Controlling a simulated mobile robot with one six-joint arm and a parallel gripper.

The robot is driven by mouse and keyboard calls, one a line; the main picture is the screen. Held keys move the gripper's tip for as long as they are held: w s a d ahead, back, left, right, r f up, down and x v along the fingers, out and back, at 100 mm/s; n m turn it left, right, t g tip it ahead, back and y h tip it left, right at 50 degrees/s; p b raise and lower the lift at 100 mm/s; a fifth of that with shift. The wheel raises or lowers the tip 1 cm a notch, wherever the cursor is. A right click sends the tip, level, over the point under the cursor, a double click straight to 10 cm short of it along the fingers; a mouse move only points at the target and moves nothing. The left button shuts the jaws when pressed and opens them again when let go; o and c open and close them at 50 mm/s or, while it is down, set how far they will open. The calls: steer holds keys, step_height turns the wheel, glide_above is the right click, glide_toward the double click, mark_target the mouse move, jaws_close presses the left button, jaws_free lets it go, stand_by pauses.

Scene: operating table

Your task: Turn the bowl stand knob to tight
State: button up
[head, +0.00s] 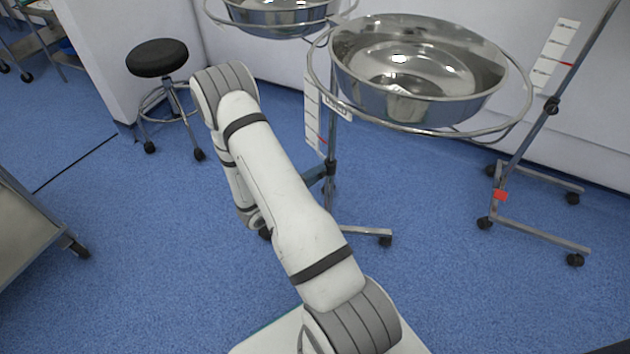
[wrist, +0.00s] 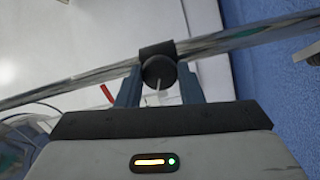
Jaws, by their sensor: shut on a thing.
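The bowl stand is a double stand with a shiny metal bowl (head: 415,70) in a ring at the upper right of the head view. Its upright pole (wrist: 95,87) runs across the wrist view, with a black collar on it. The round black knob (wrist: 159,72) sits on that collar and bears a thin pale line pointing down in the picture. My gripper (wrist: 158,80) is shut on the knob, one blue-grey finger on each side.
A second bowl (head: 280,15) hangs at the top. White cards with red marks (head: 311,110) are beside the poles. Another wheeled stand (head: 520,150) is at the right, a black stool (head: 158,58) at the left, and a cart (head: 25,225) at the left edge.

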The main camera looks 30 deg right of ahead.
steer(key=shift+s+m+b, duration=0.15)
steer(key=shift+m+b, duration=2.7)
steer(key=shift+m, duration=3.65)
steer(key=o, duration=1)
steer(key=shift+c, duration=0.2)
